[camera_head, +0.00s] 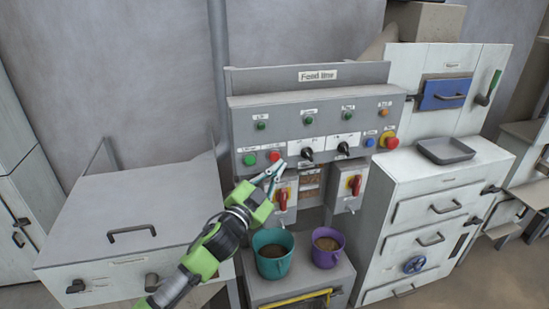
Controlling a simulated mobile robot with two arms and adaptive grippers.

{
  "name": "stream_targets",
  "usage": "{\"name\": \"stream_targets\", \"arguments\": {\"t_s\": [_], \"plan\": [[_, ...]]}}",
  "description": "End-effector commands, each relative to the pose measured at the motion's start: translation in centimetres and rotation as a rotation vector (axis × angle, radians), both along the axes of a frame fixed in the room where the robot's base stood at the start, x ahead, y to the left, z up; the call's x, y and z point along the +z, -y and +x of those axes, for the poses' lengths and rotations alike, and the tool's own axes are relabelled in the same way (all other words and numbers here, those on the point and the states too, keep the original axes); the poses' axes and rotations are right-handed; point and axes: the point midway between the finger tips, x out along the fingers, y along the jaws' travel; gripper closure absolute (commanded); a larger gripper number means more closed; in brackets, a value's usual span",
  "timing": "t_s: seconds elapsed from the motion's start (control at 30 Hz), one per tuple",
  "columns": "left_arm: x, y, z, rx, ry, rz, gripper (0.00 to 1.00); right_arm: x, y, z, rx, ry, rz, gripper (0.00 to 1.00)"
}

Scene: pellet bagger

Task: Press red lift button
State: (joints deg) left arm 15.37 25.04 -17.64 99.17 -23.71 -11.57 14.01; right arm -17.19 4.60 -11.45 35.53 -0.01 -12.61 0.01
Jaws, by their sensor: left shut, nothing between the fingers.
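The feed line panel (240,117) stands at the centre, with a row of buttons and black knobs. A small red button (274,156) sits on its lower left, beside a green button (250,159); its label is too small to read. My left gripper (279,167) comes in from the lower left, shut and empty. Its fingertips are just below the red button in the picture; I cannot tell whether they touch it. A larger red mushroom button (391,143) on a yellow base is at the panel's right end. My right gripper is not in view.
Red rotary switches (283,199) (355,184) hang below the panel. A teal bucket (273,265) and a purple bucket (327,258) stand beneath, near my forearm. A white drawer cabinet with a grey tray (445,151) is right; a lidded grey bin (130,215) is left.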

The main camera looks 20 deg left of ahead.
Motion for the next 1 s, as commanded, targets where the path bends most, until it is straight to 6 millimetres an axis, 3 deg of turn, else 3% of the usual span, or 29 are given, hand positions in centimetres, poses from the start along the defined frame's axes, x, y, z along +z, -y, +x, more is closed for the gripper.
{"name": "stream_targets", "arguments": {"t_s": [0.43, 0.9, 1.0], "plan": [[0.1, 2.3, -3.5, 0.001, 0.0, -0.001, 1.0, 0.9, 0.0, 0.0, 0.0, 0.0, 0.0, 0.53], [0.0, 2.5, -3.8, 0.001, 0.0, 0.0, 1.0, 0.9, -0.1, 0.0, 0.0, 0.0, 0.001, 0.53], [-1.1, 2.4, -3.7, 0.006, -0.018, -0.003, 1.0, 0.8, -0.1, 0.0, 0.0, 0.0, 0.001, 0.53]]}}
